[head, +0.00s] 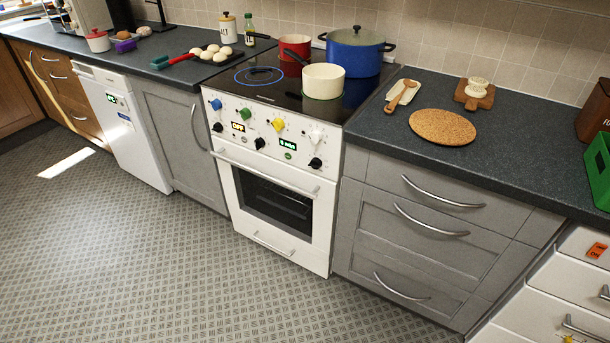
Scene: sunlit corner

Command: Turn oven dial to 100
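The white oven (222,153) stands in the middle of the head view with its door shut. Its front panel carries several dials: a blue dial (216,104), a green dial (246,114), a yellow dial (278,124), a white dial (316,136), and black dials at the left (217,127), middle (260,143) and right (315,163). A small display (238,127) between the left and middle black dials reads OFF. A green display (288,144) seems to read 0 min. The dial markings are too small to read. Neither gripper is in view.
On the hob stand a blue pot (354,54), a cream pan (323,80) and a red pan (295,46). The cream pan's handle points back left. Grey drawers (420,235) are shut at the right. The patterned floor (190,270) before the oven is clear.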

